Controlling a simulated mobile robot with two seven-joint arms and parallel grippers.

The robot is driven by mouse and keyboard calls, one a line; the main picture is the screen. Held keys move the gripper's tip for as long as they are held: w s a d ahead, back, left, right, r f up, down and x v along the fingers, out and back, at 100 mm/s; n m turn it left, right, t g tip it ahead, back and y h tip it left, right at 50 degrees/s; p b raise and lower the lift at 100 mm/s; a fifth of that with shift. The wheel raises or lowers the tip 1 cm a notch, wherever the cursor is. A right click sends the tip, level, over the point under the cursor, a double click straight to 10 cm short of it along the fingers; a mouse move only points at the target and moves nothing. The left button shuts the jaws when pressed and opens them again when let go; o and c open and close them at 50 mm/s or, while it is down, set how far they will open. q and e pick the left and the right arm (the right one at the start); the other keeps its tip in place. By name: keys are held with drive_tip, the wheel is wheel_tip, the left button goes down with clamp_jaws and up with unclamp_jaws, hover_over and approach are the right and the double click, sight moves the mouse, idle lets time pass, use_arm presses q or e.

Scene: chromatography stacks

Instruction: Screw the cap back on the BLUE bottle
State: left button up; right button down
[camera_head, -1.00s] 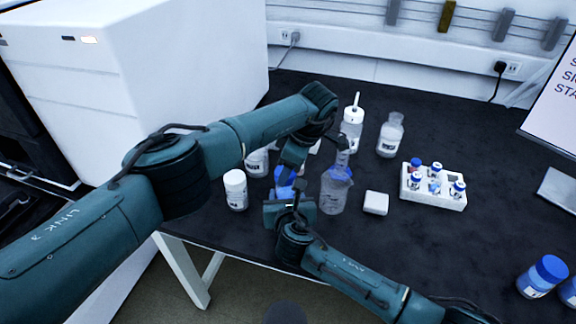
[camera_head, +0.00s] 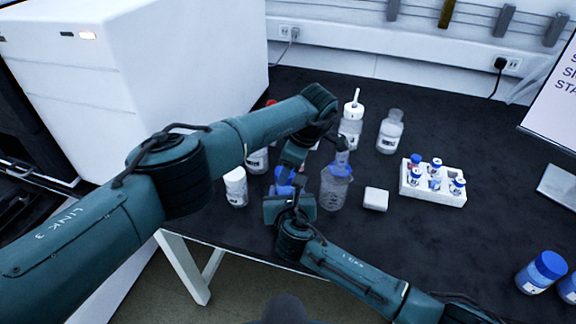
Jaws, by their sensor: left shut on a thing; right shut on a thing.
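The blue bottle (camera_head: 284,184) shows as a small blue patch between my two grippers, near the table's front edge. My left gripper (camera_head: 289,168) reaches down over it from above and is shut on its upper end, which looks like a blue cap. My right gripper (camera_head: 287,196) comes from the front and is shut on the bottle lower down. The fingers hide most of the bottle. I cannot tell whether the cap sits level or touches the neck.
A white jar (camera_head: 236,187) stands left. A vial rack (camera_head: 432,194) and bottles (camera_head: 390,135) stand farther off.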

use_arm(q)
drive_tip(key=m, duration=0.1)
drive_tip(key=m+t, duration=0.1)
drive_tip(key=m, duration=0.3)
drive_tip(key=shift+a+h, duration=0.25)
drive_tip(key=shift+h, duration=0.05)
drive_tip(key=m+t+h, duration=0.1)
drive_tip(key=m, duration=0.4)
drive_tip(key=shift+s+a, duration=0.1)
drive_tip(key=shift+a, duration=0.05)
drive_tip(key=m+h, duration=0.1)
drive_tip(key=m, duration=0.2)
drive_tip(key=m+h, duration=0.1)
drive_tip(key=m, duration=0.3)
drive_tip(key=m+h, duration=0.1)
drive_tip(key=m, duration=0.1)
drive_tip(key=m+h, duration=0.1)
drive_tip(key=m, duration=0.2)
drive_tip(key=shift+a+m+g, duration=0.1)
drive_tip(key=shift+m+g, duration=0.2)
drive_tip(key=o, duration=0.9)
drive_tip(key=shift+o, duration=0.2)
